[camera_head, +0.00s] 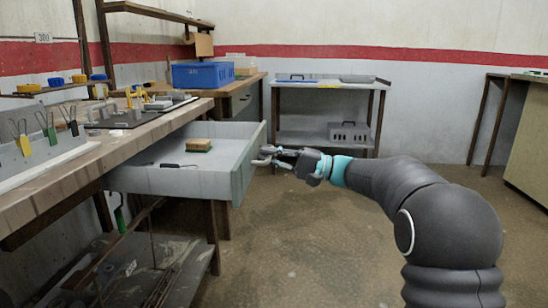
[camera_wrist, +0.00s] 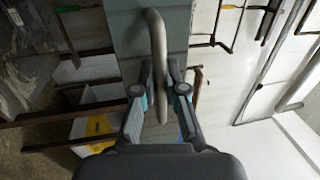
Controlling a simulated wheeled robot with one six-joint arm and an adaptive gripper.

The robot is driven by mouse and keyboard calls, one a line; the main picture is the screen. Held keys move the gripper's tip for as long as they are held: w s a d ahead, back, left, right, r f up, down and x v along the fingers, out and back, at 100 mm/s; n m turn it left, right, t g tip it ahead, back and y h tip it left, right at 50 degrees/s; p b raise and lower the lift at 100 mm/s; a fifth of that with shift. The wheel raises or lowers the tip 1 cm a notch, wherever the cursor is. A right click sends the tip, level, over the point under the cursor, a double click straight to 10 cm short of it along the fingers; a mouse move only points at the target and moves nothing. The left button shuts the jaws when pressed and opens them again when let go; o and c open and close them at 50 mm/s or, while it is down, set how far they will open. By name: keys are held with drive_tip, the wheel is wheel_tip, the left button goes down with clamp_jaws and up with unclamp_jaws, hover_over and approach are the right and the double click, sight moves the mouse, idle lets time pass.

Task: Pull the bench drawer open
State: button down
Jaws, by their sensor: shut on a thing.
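The bench drawer (camera_head: 190,176) is a pale grey box that sticks out well from under the wooden bench (camera_head: 130,150) on the left. A yellow-brown block (camera_head: 198,145) and a dark-handled tool (camera_head: 180,165) lie inside it. My gripper (camera_head: 268,155) is at the outer side of the drawer front (camera_head: 248,160). In the wrist view, its fingers (camera_wrist: 160,80) are closed around the curved grey bar handle (camera_wrist: 157,45). In the head view the handle is mostly hidden by the fingers.
A blue crate (camera_head: 203,75) stands on a further bench at the back. A grey metal cart (camera_head: 325,105) stands against the back wall. A cabinet (camera_head: 530,145) is at the far right. The floor (camera_head: 310,240) in front of the drawer is clear.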

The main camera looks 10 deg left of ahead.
drive_tip(key=shift+d+f, duration=0.1)
drive_tip(key=shift+d, duration=0.15)
drive_tip(key=c, duration=1.2)
unclamp_jaws()
drive_tip(key=shift+d, duration=0.1)
drive_tip(key=d+f, duration=0.2)
drive_tip(key=d, duration=0.9)
drive_tip(key=shift+w+d, duration=0.3)
drive_tip(key=shift+d, duration=0.1)
